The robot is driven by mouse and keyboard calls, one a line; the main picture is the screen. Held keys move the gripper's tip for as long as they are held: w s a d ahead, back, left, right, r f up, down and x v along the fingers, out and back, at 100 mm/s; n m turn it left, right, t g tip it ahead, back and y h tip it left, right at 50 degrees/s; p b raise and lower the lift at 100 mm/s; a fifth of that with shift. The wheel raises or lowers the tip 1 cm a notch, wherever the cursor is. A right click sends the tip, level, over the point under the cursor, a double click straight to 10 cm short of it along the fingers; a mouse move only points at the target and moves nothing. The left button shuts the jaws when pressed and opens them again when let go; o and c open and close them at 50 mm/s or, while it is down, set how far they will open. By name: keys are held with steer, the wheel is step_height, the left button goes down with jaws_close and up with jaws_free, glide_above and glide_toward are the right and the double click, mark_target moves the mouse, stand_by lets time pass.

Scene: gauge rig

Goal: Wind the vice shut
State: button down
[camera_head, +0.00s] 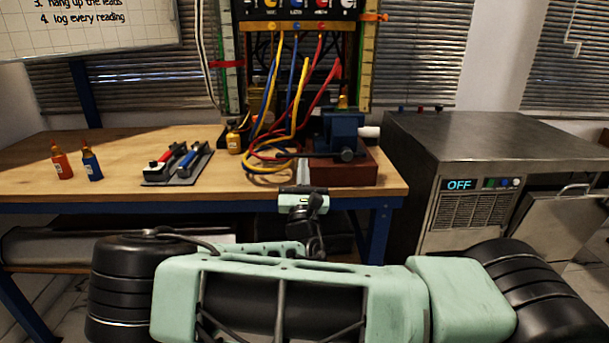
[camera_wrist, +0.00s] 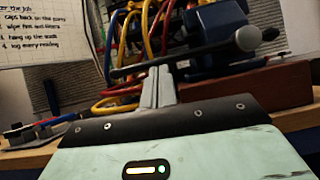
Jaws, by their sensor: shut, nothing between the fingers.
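The blue vice (camera_head: 343,124) stands on a red-brown block (camera_head: 340,174) near the bench's right end. It also shows in the wrist view (camera_wrist: 215,65), close and partly cut off by the top edge. Its dark handle bar (camera_wrist: 190,57) runs across the front, with a round grey knob (camera_wrist: 248,38) at the right. In the head view the bar's knob (camera_head: 347,155) faces me. My gripper (camera_head: 303,165) is shut and empty, at the block's left front. In the wrist view the pale fingertips (camera_wrist: 158,74) overlap the bar's left part; I cannot tell whether they touch. The jaw gap is not clear.
Yellow, blue and red leads (camera_head: 290,130) hang just left of the vice and loop on the bench (camera_head: 110,187). A metal cabinet (camera_head: 470,145) stands right.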

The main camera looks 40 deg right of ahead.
mark_target(302, 155)
steer(key=shift+a+r+m+g+h+p, duration=0.1)
steer(key=shift+r+m+g+h+p, duration=0.1)
steer(key=shift+r+m+g+h, duration=0.75)
steer(key=shift+d+r+m+g+h+p, duration=0.1)
steer(key=shift+r+m+g+h+p, duration=0.25)
steer(key=shift+m, duration=1.15)
steer(key=shift+a+r+m+g+h+p, duration=0.1)
steer(key=shift+r+m+g+h, duration=0.55)
steer(key=shift+m, duration=0.6)
